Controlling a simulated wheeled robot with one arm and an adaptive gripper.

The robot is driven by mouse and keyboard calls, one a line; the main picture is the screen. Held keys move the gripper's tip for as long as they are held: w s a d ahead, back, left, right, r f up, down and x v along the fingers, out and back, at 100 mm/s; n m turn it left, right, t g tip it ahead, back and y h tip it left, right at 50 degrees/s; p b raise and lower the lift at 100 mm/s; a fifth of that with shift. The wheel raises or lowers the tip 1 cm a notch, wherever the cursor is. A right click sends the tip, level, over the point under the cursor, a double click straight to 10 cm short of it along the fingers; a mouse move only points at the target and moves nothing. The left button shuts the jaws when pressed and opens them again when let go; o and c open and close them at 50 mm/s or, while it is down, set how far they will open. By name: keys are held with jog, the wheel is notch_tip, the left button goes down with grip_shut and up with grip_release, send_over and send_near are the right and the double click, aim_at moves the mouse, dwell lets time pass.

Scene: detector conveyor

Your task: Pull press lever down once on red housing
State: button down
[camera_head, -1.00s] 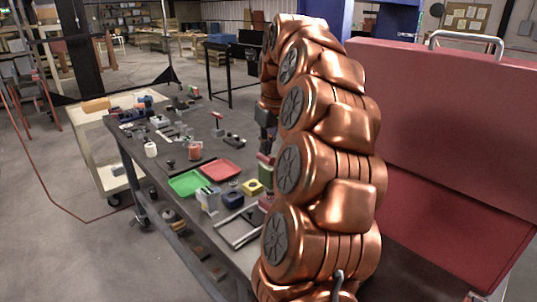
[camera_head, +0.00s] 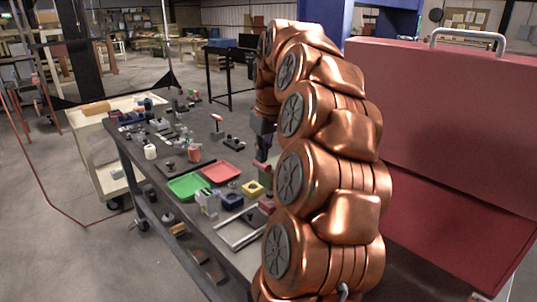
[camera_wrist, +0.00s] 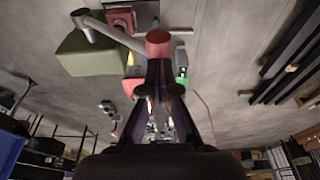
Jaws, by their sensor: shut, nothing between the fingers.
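In the wrist view a grey lever arm (camera_wrist: 110,33) runs across the upper left and ends at a red round knob (camera_wrist: 158,40). A red block (camera_wrist: 121,17), which looks like the housing, sits behind the arm beside a green block (camera_wrist: 88,54). My gripper (camera_wrist: 163,78) is shut and empty, its fingertips just below the knob in the picture. I cannot tell whether they touch it. In the head view my gripper (camera_head: 263,146) hangs over the table's right side, above the yellow-green block (camera_head: 265,174), partly hidden by my arm.
The dark workbench (camera_head: 168,218) carries a green tray (camera_head: 187,187), a red tray (camera_head: 221,172), a blue block (camera_head: 231,200) and several small parts. A cream cart (camera_head: 100,150) stands at the left. A large red case (camera_head: 440,120) stands close on the right.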

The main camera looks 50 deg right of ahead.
jog(key=shift+a+f+b, duration=0.35)
jog(key=shift+a+f, duration=0.05)
jog(key=shift+f, duration=0.2)
jog(key=shift+w+a+f+b, duration=0.1)
jog(key=shift+a+f+b, duration=0.45)
jog(key=shift+f+b, duration=0.25)
jog(key=shift+f, duration=0.15)
jog(key=shift+a+f+b, duration=0.45)
jog(key=shift+f+b, duration=0.3)
jog(key=shift+f, duration=0.1)
jog(key=shift+a+f+b, duration=0.15)
jog(key=shift+f+b, duration=0.2)
jog(key=shift+f, duration=0.2)
jog(key=shift+a+f+b, duration=0.15)
jog(key=shift+f+b, duration=0.2)
jog(key=shift+f, duration=0.15)
